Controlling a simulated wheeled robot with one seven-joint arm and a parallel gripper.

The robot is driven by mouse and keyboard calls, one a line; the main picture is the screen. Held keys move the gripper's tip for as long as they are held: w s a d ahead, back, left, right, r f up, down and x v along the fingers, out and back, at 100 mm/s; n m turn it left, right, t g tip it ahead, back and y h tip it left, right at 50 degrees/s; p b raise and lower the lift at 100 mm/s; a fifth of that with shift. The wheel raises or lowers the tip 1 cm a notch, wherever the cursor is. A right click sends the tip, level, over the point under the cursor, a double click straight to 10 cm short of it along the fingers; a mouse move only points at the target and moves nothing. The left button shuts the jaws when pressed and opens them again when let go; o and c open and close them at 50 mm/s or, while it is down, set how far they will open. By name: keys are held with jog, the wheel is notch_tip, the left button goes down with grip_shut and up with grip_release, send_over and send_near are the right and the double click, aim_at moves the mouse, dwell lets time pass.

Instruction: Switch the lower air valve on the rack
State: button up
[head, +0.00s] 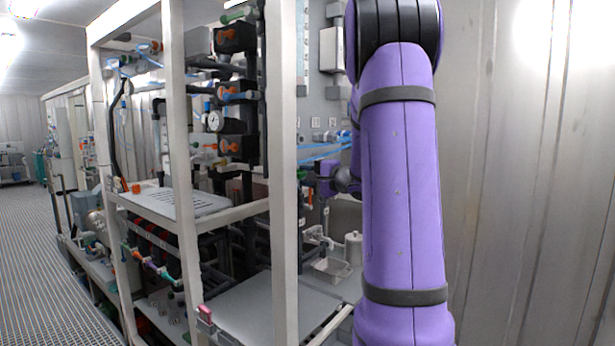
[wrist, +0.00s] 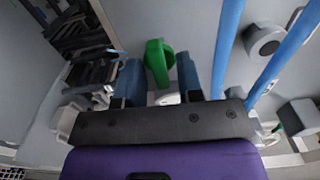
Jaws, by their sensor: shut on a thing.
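In the wrist view a green valve handle (wrist: 157,58) stands out from a grey panel. My gripper (wrist: 161,74) has its two blue fingers on either side of this handle and is shut on it. A small white part shows below the handle, between the finger bases. In the head view my purple arm reaches to the right side of the rack (head: 283,200). The frames do not show clearly which way the valve is set.
Two blue tubes (wrist: 228,42) run close to the right of my gripper. Dark pipework (wrist: 92,70) is at the left. In the head view, black pipes and orange-handled valves (head: 232,92) fill the rack; the floor (head: 35,255) at left is clear.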

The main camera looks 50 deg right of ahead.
jog(key=o, duration=0.6)
jog(key=shift+c, duration=0.2)
jog(key=s, duration=1)
jog(key=shift+s+d, duration=0.4)
jog(key=shift+d, duration=0.05)
jog(key=shift+s, duration=0.1)
